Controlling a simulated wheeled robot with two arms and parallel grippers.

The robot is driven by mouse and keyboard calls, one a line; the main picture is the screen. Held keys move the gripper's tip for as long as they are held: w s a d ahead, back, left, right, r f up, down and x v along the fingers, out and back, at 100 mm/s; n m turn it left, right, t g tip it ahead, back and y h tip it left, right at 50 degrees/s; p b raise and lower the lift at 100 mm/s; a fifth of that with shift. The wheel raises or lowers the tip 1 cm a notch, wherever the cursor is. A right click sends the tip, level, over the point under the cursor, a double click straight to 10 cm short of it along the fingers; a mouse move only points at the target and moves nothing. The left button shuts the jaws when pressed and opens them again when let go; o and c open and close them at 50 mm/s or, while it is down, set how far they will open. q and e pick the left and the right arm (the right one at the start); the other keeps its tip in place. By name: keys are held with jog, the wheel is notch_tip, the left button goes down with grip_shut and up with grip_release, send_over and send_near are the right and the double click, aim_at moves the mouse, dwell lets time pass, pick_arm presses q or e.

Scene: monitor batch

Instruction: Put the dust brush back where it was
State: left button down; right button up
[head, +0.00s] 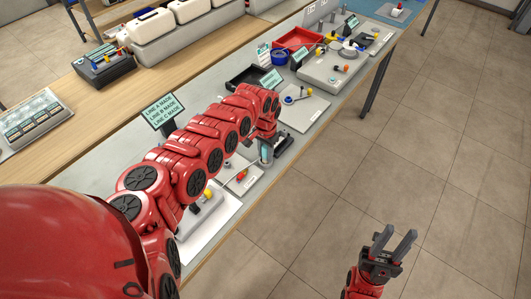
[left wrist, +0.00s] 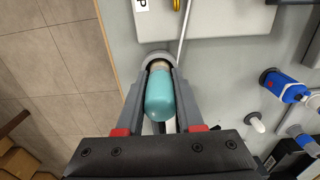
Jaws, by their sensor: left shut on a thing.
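The dust brush shows as a teal rounded handle (left wrist: 160,95) in the left wrist view, and a bit of teal shows in the head view (head: 265,151). My left gripper (left wrist: 159,72) is shut on it, with one finger on each side. A grey ring-like round part (left wrist: 155,56) lies at the fingertips; I cannot tell whether the brush is in it or above it. The brush's bristles are hidden. In the head view my left gripper (head: 272,147) is at the bench's front edge. My right gripper (head: 393,245) is open and empty over the floor.
A light panel (left wrist: 215,18) with a thin rod beside it is close to the fingertips. A blue and white item (left wrist: 286,87) and a small white knob (left wrist: 254,122) lie to the right. A red tray (head: 297,39) and a sign (head: 162,109) stand on the bench.

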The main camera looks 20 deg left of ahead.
pick_arm(q)
jog(key=c, duration=0.5)
grip_release()
jog(key=shift+f, duration=0.1)
jog(key=shift+c, duration=0.2)
jog(key=shift+r, duration=0.3)
notch_tip(320, 180, up, 10)
jog(key=b, duration=0.3)
jog(key=shift+w+r, duration=0.15)
jog(key=shift+r, duration=0.75)
jog(key=shift+f, duration=0.1)
